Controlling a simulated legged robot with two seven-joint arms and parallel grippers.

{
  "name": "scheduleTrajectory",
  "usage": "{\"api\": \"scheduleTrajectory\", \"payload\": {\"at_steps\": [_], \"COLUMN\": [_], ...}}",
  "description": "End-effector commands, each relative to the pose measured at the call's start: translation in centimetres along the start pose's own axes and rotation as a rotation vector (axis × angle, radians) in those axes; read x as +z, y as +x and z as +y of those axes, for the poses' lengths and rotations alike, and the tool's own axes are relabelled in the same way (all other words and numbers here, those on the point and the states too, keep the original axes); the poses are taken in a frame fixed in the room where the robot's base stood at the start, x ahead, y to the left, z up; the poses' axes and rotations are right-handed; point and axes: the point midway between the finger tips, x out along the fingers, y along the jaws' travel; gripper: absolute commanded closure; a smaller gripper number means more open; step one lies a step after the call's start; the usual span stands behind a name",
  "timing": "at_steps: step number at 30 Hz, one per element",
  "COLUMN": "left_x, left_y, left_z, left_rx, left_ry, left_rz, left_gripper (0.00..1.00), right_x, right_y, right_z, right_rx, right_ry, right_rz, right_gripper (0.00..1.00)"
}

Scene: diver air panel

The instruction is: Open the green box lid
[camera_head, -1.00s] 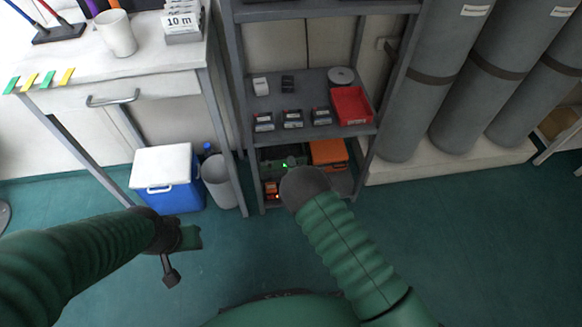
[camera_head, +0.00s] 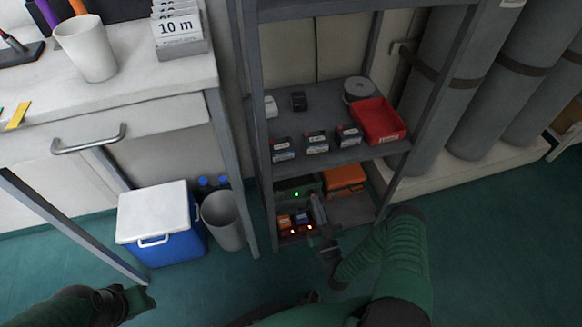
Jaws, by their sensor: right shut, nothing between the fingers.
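The green box (camera_head: 287,190) is on the lower shelf of the grey rack, at the back left. It is dark and small, with a green light on its front side; I cannot tell how its lid stands. My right gripper (camera_head: 319,210) reaches in over the lower shelf from the front, just right of the green box. It is shut and empty; I cannot tell whether it touches the box. My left gripper (camera_head: 138,299) is low at the left over the floor, near the bottom edge, and its jaws are not clear.
An orange box (camera_head: 344,178) sits right of the green box. Small orange and blue items (camera_head: 290,220) with red lights lie in front. The shelf above holds a red tray (camera_head: 379,122) and small packs. A grey bin (camera_head: 223,222) and blue cooler (camera_head: 165,250) stand left.

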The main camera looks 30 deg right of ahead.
Motion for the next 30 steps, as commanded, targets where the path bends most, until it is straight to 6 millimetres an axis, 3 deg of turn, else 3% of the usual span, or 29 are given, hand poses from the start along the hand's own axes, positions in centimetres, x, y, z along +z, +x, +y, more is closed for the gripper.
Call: {"api": "scheduleTrajectory", "payload": {"at_steps": [18,23,30], "left_x": [1.5,1.6,1.6], "left_y": [6.5,6.8,6.7], "left_z": [0.0,0.0,0.0], "left_rx": [0.0,0.0,0.0], "left_ry": [0.0,0.0,0.0], "left_rz": [0.0,0.0,0.0], "left_gripper": [0.64,0.64,0.64], "right_x": [0.6,0.2,0.1], "right_y": [11.9,13.1,13.2], "right_z": [-0.1,-0.1,-0.1], "right_rx": [-0.004,-0.005,-0.005], "right_ry": [-0.007,-0.008,-0.008], "right_rz": [-0.003,-0.004,-0.004], "right_gripper": [1.0,1.0,1.0]}}
